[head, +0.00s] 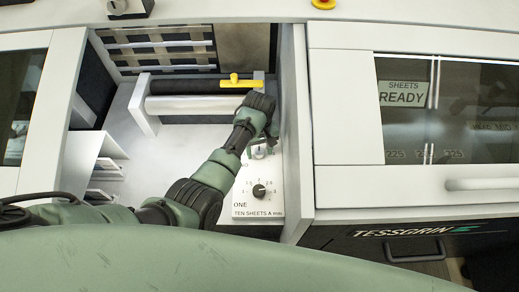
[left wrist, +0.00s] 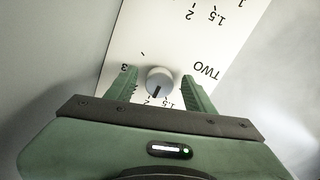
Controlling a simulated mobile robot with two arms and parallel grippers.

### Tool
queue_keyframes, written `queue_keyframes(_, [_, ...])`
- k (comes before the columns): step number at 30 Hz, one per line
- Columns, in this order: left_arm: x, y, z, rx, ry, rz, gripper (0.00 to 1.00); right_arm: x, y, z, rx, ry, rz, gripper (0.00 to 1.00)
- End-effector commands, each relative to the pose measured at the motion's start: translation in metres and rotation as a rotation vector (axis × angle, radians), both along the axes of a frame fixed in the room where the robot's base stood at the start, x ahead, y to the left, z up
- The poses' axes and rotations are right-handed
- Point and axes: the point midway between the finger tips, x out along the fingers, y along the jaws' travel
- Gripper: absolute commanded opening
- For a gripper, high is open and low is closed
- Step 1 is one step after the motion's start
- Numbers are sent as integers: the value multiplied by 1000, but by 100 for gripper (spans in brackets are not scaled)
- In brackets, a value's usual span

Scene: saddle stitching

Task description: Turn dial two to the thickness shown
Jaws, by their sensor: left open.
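Dial two (left wrist: 160,78), a round grey knob with a black mark, sits on a white scale plate in the left wrist view. The mark points down, towards the 2; 3 and 1.5 also show. My left gripper (left wrist: 163,84) is open, its green fingers either side of the knob with a gap on both sides. In the head view my left gripper (head: 262,143) is over the upper part of the plate and partly covers dial two. Dial one (head: 259,190), a black knob, is below it.
A yellow handle (head: 240,83) on a roller frame (head: 143,105) is close to my left gripper. A white wall (head: 295,130) stands right of the plate. A sign (head: 402,94) behind the right window reads SHEETS READY. A folded white stand (head: 95,155) is at left.

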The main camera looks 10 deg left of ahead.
Motion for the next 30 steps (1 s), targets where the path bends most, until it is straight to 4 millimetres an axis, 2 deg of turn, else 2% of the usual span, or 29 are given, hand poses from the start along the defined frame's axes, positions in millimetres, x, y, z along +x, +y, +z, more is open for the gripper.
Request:
queue_keyframes(5, [0,0,0,0,0,0,53,4,1,0,1,-7,0,41])
queue_keyframes(11, [0,0,0,0,0,0,1,1,1,0,1,-2,0,41])
queue_keyframes(20, [0,1,1,1,0,-23,0,-5,2,3,3,7,-1,41])
queue_keyframes(30, [0,2,3,3,1,-218,0,-5,3,21,4,7,-1,41])
